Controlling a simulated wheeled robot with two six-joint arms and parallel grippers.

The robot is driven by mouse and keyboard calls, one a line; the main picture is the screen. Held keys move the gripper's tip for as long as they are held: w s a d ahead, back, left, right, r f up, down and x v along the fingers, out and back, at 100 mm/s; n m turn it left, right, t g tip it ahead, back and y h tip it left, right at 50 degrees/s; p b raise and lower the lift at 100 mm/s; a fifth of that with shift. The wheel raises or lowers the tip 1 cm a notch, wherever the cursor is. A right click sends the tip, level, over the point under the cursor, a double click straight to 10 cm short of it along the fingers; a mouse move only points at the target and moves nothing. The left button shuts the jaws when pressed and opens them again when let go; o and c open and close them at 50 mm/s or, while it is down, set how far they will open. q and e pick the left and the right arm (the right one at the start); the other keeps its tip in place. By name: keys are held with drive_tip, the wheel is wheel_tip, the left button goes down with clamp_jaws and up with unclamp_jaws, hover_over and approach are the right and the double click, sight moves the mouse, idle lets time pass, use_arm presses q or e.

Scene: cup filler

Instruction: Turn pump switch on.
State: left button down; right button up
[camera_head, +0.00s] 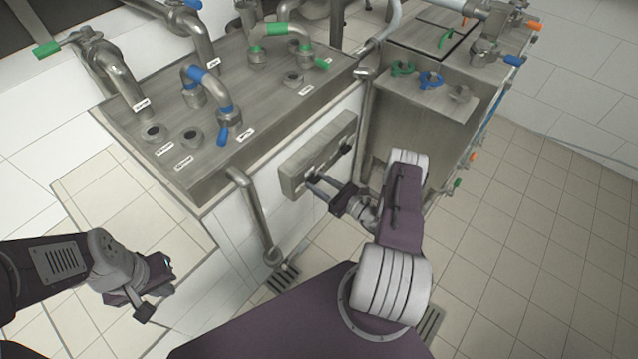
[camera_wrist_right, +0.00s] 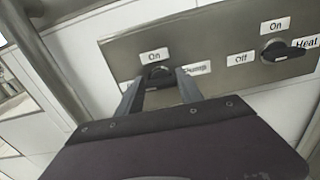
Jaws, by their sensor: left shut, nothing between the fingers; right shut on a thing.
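The pump switch (camera_wrist_right: 157,74) is a dark knob on a grey metal panel (camera_wrist_right: 215,45), with an "On" label above it and a "Pump" label to its right. My right gripper (camera_wrist_right: 158,85) is shut on the pump switch, one finger on each side; the fingers hide part of it and the label to its left. In the head view my right gripper (camera_head: 316,182) reaches the left part of the panel (camera_head: 292,178). I cannot tell exactly which way the knob points. My left gripper (camera_head: 155,296) is shut and empty at the lower left, away from the panel.
The heat switch (camera_wrist_right: 284,50), another dark knob, sits to the right on the same panel. A steel counter (camera_head: 260,120) with pipes and blue and green handles stands above the panel. A vertical pipe (camera_head: 250,210) runs left of the panel. Tiled floor (camera_head: 540,230) is free at right.

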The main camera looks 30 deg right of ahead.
drive_tip(key=m+b, duration=0.1)
drive_tip(key=m, duration=0.3)
drive_tip(key=shift+d+f+m, duration=0.1)
drive_tip(key=shift+m, duration=0.2)
drive_tip(key=m+b, duration=0.1)
drive_tip(key=m, duration=0.8)
drive_tip(key=shift+w+d+f+b, duration=0.1)
drive_tip(key=shift+b, duration=0.3)
drive_tip(key=shift+m+b, duration=0.3)
drive_tip(key=shift+m, duration=1.9)
drive_tip(key=o, duration=1.4)
